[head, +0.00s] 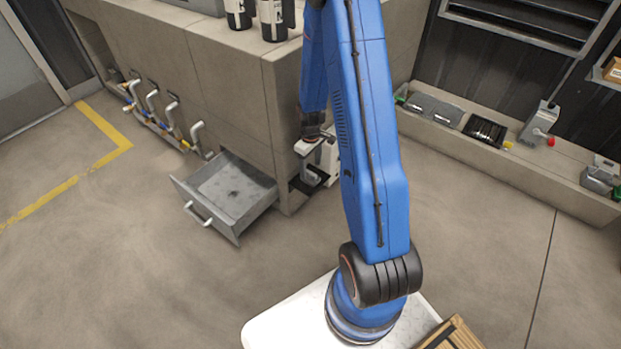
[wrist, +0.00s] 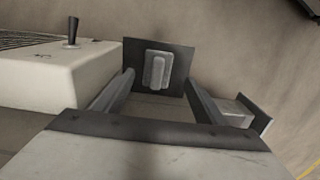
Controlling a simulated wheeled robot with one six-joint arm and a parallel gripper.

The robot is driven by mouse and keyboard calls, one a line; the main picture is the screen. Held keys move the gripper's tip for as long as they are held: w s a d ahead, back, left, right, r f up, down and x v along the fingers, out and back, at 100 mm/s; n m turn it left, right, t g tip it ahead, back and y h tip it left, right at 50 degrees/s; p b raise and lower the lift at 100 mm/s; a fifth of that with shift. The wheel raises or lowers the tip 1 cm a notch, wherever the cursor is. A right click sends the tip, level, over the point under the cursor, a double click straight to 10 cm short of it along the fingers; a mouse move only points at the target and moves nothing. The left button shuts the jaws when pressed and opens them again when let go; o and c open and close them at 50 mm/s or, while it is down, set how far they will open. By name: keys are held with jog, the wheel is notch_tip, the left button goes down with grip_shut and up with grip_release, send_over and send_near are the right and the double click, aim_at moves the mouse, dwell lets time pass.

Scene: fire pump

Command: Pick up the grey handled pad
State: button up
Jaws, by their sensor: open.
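In the wrist view, the grey handled pad (wrist: 158,70) shows as a raised light-grey grip on a square dark plate. It lies just ahead of my gripper (wrist: 160,80), framed by the two fingers. The fingers are spread apart, with nothing held between them. I cannot tell whether the fingertips touch the pad. In the head view, my gripper (head: 311,168) is low beside the corner of the beige block, and the pad cannot be made out clearly there.
A pale box (wrist: 65,75) with a black lever stands close at the left in the wrist view. In the head view, an open grey drawer (head: 185,187) juts out left of my gripper. Floor in front is clear.

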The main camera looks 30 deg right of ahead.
aim_at(312, 173)
jog(key=shift+d+f, duration=0.15)
jog(key=shift+f, duration=1.3)
jog(key=shift+d+f, duration=0.15)
jog(key=shift+f, duration=1.25)
jog(key=c, duration=1.2)
notch_tip(312, 173, up, 10)
jog(key=shift+o, duration=0.8)
